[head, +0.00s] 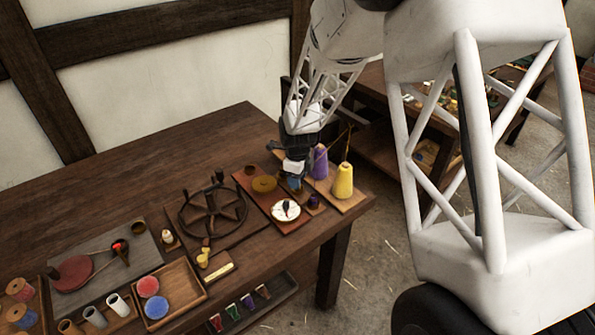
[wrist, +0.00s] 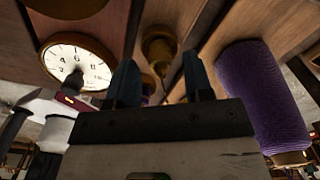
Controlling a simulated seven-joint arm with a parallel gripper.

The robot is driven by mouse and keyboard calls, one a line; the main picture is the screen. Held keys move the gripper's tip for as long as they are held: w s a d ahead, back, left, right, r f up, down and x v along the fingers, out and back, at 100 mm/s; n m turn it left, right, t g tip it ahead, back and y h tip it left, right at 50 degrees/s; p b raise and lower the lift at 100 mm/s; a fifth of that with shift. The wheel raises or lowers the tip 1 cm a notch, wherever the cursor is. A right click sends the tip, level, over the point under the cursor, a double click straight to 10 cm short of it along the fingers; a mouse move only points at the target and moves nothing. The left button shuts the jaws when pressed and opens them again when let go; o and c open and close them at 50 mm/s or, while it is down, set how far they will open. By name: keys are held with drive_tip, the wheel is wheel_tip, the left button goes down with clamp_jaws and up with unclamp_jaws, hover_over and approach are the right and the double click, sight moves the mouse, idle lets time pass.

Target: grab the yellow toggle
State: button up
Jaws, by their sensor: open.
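A small yellow piece (head: 203,258), which looks like the yellow toggle, stands near the table's front edge, right of the wooden tray. It is too small to make out its exact shape. My gripper (head: 295,184) is far to its right and higher in the picture, over the reddish board with the dial. In the wrist view my gripper (wrist: 162,75) has its two dark blue fingers apart. A brass-coloured round piece (wrist: 159,45) shows beyond the gap between them. I see nothing held. The small yellow piece cannot be made out in the wrist view.
A white dial (head: 286,211) lies close to my gripper, and it also shows in the wrist view (wrist: 70,58). A purple spool (head: 320,162) and a yellow cone (head: 343,181) stand to the right. A spoked wheel (head: 213,211) stands left. The table's back left is bare.

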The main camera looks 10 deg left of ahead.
drive_tip(key=shift+f, duration=0.85)
drive_tip(key=shift+c, duration=0.3)
drive_tip(key=c, duration=0.6)
drive_tip(key=shift+r, duration=0.1)
drive_tip(key=shift+r, duration=3.9)
drive_tip(key=shift+a, duration=0.1)
